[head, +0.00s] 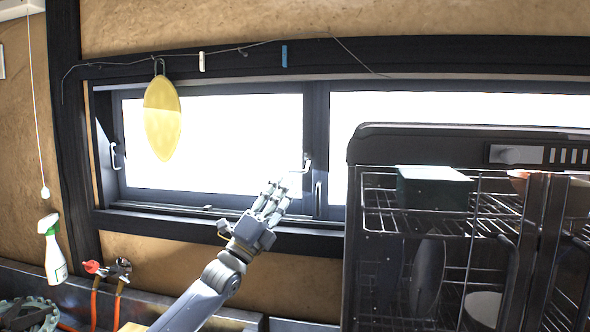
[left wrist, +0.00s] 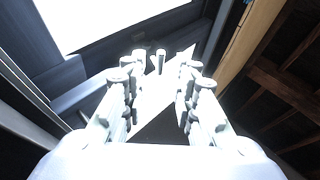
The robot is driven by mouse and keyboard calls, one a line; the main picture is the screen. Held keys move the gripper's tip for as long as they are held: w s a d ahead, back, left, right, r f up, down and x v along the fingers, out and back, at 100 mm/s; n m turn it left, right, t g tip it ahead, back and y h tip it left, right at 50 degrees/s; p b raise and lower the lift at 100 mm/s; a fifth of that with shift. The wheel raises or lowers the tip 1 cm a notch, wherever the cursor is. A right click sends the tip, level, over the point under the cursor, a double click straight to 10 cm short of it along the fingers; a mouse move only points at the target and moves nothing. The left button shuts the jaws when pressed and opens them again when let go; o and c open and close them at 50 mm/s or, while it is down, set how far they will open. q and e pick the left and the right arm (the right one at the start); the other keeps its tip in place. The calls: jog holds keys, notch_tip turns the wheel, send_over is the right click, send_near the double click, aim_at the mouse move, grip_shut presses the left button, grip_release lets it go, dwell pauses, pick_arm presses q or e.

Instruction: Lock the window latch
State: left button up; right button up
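The window (head: 212,140) is a dark-framed sliding window with bright panes. A small pale window latch (head: 306,162) sits on the middle upright of the frame, at the right edge of the left pane. My left gripper (head: 273,195) reaches up from below, its fingers just left of and below the latch; I cannot tell whether they touch it. In the left wrist view my left gripper (left wrist: 160,85) has its two finger rows apart, with a gap between them. A small pale upright piece stands at the far end of that gap; I cannot tell what it is. My right gripper is not in view.
A yellow oval pad (head: 162,117) hangs before the left pane. A spray bottle (head: 54,255) and red-handled taps (head: 107,269) are at the lower left.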

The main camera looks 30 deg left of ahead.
aim_at(295, 171)
pick_arm(q)
jog(key=shift+p+x, duration=0.8)
jog(key=shift+x, duration=2.35)
grip_shut()
